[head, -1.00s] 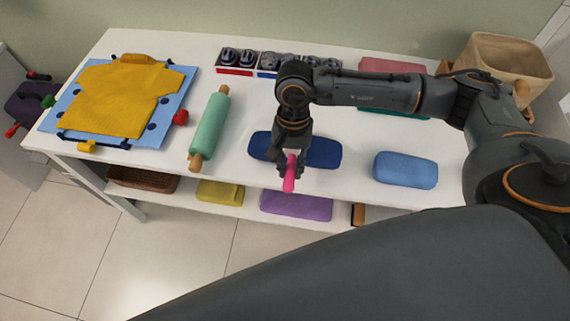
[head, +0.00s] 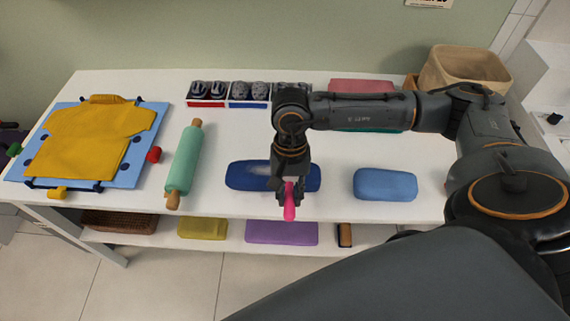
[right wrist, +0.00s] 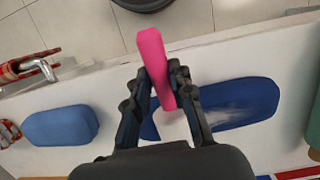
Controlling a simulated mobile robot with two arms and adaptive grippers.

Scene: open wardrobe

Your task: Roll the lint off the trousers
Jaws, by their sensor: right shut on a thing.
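The dark blue folded trousers (head: 240,178) lie flat on the white table; they also show in the right wrist view (right wrist: 245,97). A whitish streak of lint (right wrist: 208,116) marks their surface. My right gripper (head: 290,190) is shut on a bright pink handle (head: 289,211), which I take to be the lint roller's; it also shows in the right wrist view (right wrist: 153,60). The gripper is over the right part of the trousers, near their front edge. The roller's head is hidden, and I cannot tell whether it touches the cloth. My left gripper is not in view.
A blue folded bundle (head: 385,185) lies to the right. A green rolling pin (head: 184,160) and a yellow shirt on a blue board (head: 125,172) lie to the left. Shoes (head: 250,91) line the back. A woven basket (head: 463,72) stands back right. A lower shelf holds folded cloths.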

